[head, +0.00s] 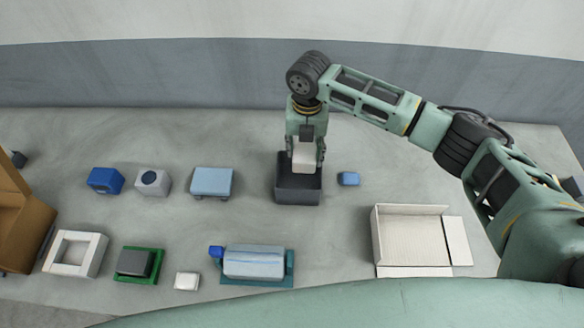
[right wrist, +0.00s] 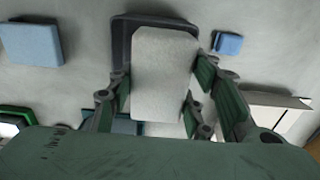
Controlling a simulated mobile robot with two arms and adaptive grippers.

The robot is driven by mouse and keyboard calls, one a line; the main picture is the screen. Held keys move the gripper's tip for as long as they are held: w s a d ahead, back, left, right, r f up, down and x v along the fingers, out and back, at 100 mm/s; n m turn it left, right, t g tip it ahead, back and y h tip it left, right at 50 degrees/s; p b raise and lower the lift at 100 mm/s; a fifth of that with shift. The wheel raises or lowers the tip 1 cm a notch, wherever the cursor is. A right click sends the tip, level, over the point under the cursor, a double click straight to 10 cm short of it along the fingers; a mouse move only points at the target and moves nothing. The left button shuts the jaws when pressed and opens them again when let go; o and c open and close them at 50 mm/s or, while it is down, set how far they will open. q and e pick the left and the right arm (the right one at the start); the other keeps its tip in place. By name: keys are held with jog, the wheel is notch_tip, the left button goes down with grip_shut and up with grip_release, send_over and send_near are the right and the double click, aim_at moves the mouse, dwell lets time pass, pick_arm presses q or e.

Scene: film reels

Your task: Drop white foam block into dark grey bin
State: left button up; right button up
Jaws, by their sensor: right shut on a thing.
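The white foam block (head: 304,157) is held between the fingers of my right gripper (head: 305,160), which is shut on it. In the right wrist view the block (right wrist: 162,75) fills the space between the finger pads. The dark grey bin (head: 298,192) stands on the table under the block. In the right wrist view the bin's rim (right wrist: 122,40) shows behind the block. The block appears above the bin's opening, towards its back; its exact height over the rim is hard to tell. My left gripper is not in view.
A small blue block (head: 348,179) lies right of the bin, and a light blue box (head: 211,182) lies left. A white open carton (head: 410,240) stands at front right. A blue roll on a teal stand (head: 255,264) is in front. A brown carton (head: 22,220) is far left.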

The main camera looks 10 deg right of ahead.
jog(key=f, duration=0.1)
jog(key=f+b, duration=0.1)
jog(key=b, duration=0.1)
jog(key=shift+s+d+f, duration=0.3)
jog(key=shift+d+f, duration=0.05)
jog(key=shift+f, duration=0.05)
jog(key=f+b, duration=0.2)
jog(key=b, duration=0.1)
jog(key=shift+w+a+f, duration=0.2)
jog(key=shift+a+f, duration=0.05)
jog(key=shift+f, duration=0.25)
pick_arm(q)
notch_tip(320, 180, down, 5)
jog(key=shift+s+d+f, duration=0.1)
pick_arm(e)
jog(key=shift+s+d, duration=0.1)
jog(key=o, duration=1)
jog(key=shift+c, duration=0.2)
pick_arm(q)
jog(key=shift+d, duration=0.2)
pick_arm(e)
jog(key=shift+o, duration=0.3)
